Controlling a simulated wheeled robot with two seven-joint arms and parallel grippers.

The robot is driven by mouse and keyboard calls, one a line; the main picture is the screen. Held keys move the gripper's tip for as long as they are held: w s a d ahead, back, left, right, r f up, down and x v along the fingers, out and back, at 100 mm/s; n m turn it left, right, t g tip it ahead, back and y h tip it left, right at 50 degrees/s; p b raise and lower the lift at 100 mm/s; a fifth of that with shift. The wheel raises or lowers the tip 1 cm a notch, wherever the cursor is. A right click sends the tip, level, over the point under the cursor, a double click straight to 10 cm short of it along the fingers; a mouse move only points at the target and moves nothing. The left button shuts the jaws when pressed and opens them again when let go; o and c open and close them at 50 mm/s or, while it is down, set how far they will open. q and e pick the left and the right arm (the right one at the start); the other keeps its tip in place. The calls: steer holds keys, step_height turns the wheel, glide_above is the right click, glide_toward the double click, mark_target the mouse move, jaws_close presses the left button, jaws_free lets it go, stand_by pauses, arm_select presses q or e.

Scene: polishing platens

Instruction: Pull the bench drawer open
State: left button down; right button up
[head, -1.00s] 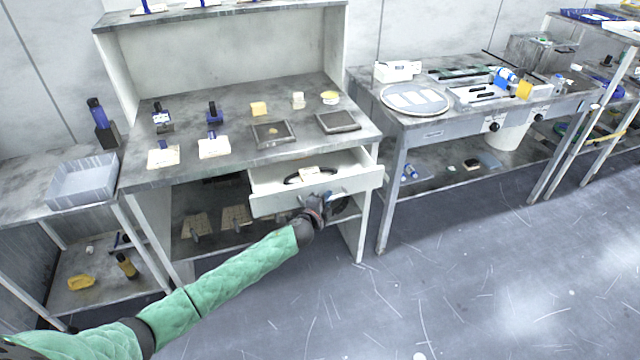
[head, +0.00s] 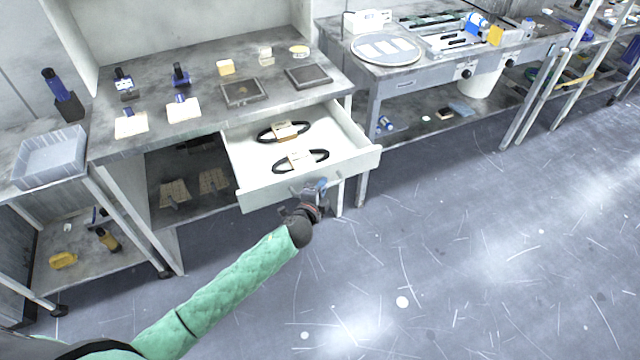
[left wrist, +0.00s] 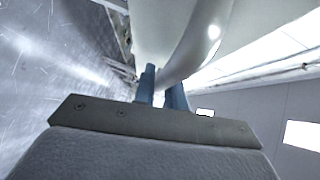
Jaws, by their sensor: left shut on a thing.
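The white bench drawer (head: 300,187) stands well out from under the grey bench top (head: 215,87) in the head view. Inside it lie two black looped items with tan labels, one farther back (head: 284,131) and one nearer the front (head: 301,161). My left gripper (head: 317,190) is at the drawer's front face and shut on its handle, which is mostly hidden by the fingers. In the left wrist view the two blue fingers (left wrist: 163,92) close around a pale curved bar (left wrist: 196,50), the drawer handle. My right gripper is not in view.
Blue-handled tools, yellowish blocks and dark square plates (head: 242,92) lie on the bench top. A grey bin (head: 50,155) stands on the left table. A second bench (head: 400,80) stands to the right. Floor in front and right of the drawer is clear.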

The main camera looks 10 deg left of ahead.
arm_select(q)
steer(key=c, duration=1.5)
jaws_free()
steer(key=shift+o, duration=0.2)
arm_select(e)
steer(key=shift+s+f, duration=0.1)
